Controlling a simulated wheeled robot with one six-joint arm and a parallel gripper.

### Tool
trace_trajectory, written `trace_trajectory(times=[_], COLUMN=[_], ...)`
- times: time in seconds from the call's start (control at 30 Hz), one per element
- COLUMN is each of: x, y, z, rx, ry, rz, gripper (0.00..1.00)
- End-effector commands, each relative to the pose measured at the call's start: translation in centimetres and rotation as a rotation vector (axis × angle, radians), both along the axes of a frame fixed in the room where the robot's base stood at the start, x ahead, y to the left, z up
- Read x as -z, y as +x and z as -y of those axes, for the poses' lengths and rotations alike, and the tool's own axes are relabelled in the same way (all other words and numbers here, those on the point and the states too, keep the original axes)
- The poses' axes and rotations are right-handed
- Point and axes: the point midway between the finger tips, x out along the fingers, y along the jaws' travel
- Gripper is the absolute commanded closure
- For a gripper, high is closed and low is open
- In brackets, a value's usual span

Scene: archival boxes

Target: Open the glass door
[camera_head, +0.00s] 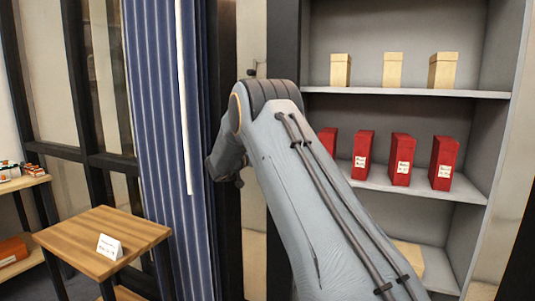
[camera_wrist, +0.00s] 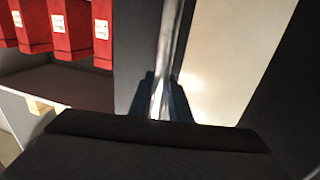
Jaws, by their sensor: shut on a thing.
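My gripper (camera_wrist: 162,100) shows in the wrist view, its dark fingers closed around a shiny pale upright bar (camera_wrist: 168,45), which appears to be the glass door's handle. In the head view my arm reaches up in front of the shelving, and its fingers and the bar are hidden behind my wrist. The clear pane itself is hard to make out, so I cannot tell how far the door stands open. Behind it are grey shelves (camera_head: 405,93) with several red boxes (camera_head: 401,160).
Several tan boxes (camera_head: 392,70) stand on the upper shelf. A blue curtain (camera_head: 160,140) hangs left of my arm. A small wooden table (camera_head: 85,232) with a white card (camera_head: 109,247) stands at the lower left. Dark upright framing (camera_head: 228,240) is close beside my wrist.

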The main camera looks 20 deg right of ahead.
Motion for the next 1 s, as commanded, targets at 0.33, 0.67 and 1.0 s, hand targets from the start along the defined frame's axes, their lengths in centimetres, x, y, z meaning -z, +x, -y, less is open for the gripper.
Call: trace_trajectory(times=[0.33, 0.67, 1.0], x=[-0.3, -0.2, -0.1], y=[0.3, 0.5, -0.5], z=[-0.6, -1.4, -3.6], rx=[-0.006, -0.015, -0.021], ry=[-0.002, -0.002, -0.001], rz=[0.005, 0.003, 0.002], gripper=[1.0, 0.64, 0.64])
